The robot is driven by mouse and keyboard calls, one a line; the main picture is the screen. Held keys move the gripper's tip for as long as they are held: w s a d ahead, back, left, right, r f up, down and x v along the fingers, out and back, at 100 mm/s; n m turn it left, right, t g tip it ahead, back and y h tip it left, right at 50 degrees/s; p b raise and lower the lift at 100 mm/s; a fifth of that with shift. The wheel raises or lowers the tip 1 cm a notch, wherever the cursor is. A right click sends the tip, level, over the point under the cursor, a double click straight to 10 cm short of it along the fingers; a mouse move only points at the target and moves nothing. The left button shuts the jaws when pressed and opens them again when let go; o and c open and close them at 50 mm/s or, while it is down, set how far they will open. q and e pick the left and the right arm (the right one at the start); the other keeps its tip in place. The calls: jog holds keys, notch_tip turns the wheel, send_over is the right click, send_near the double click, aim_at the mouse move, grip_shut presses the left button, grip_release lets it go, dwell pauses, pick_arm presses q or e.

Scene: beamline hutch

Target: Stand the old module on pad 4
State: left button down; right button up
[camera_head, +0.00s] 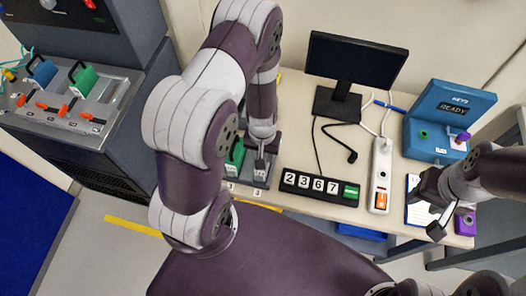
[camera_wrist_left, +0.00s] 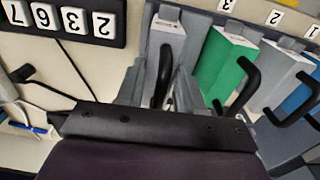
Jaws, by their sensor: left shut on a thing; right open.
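My left gripper (camera_wrist_left: 166,92) is shut on the black handle of a grey module (camera_wrist_left: 165,38), which I take to be the old module. In the head view my left gripper (camera_head: 262,146) reaches down over the bench, with the grey module (camera_head: 261,168) upright below it. The module is at the end of the numbered row of pads, beside the green module (camera_wrist_left: 226,62), in line with the last label (camera_head: 257,192). I cannot tell whether its base touches the pad. My right gripper (camera_head: 440,215) is open and empty over the right part of the bench.
A number display reading 2367 (camera_head: 320,187), a monitor (camera_head: 356,65), a power strip (camera_head: 381,175) and a blue key box (camera_head: 450,120) stand on the bench. A machine panel (camera_head: 70,105) is at left.

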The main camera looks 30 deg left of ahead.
pick_arm(q)
jog(key=shift+f+b, duration=0.5)
jog(key=shift+f, duration=0.05)
dwell(0.5)
jog(key=c, duration=0.6)
grip_release()
notch_tip(320, 180, up, 7)
jog(key=p, duration=0.3)
jog(key=shift+r, duration=0.2)
notch_tip(320, 180, up, 5)
jog(key=shift+s+a+r, duration=0.1)
jog(key=shift+r, duration=0.1)
